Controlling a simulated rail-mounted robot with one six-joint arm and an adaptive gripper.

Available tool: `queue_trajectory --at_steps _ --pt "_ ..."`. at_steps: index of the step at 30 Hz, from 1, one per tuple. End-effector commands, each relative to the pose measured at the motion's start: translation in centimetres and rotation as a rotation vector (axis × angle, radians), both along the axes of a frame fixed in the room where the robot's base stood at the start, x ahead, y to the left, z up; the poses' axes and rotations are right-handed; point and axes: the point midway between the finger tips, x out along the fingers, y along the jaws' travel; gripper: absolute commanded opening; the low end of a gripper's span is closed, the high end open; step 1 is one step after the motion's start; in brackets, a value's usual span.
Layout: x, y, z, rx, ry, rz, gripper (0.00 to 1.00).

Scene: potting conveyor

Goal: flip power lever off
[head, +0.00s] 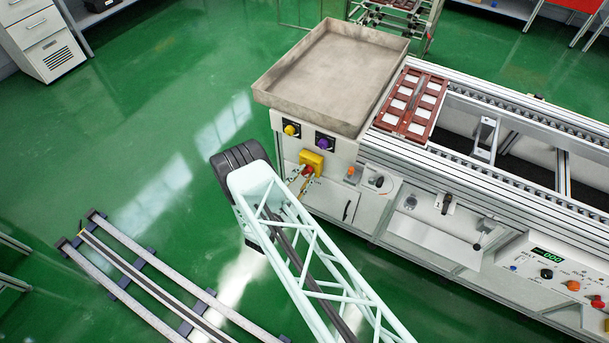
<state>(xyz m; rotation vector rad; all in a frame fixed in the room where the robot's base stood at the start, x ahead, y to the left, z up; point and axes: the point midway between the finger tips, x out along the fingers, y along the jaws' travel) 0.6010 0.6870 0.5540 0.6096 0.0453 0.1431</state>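A yellow box (312,160) with a small red part at its lower left is on the front of the white machine cabinet, below the grey tray. It may carry the power lever, but it is too small to tell the lever's position. My pale lattice arm reaches up from the bottom, and its dark rounded joint is just left of the cabinet front. My gripper cannot be made out; the arm hides the area below that joint.
A yellow knob (291,130) and a purple knob (324,142) sit above the box. An orange button (351,171) is to its right. The conveyor (480,100) carries a brown pallet (413,103). Floor rails (150,262) lie at lower left; green floor is open beyond.

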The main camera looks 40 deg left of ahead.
Motion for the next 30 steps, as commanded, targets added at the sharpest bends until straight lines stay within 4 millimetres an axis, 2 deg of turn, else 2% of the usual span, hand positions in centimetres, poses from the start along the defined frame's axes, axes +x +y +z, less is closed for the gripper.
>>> queue_trajectory --at_steps 1,9,20,30 --pt "0.0 0.0 0.0 0.0 0.0 0.0 0.22" --pt "-0.01 -0.02 0.0 0.0 0.0 0.0 0.0" --pt "-0.01 0.01 -0.08 -0.032 -0.005 0.0 0.0" --pt "0.0 0.13 -0.15 -0.185 -0.028 -0.001 0.0"
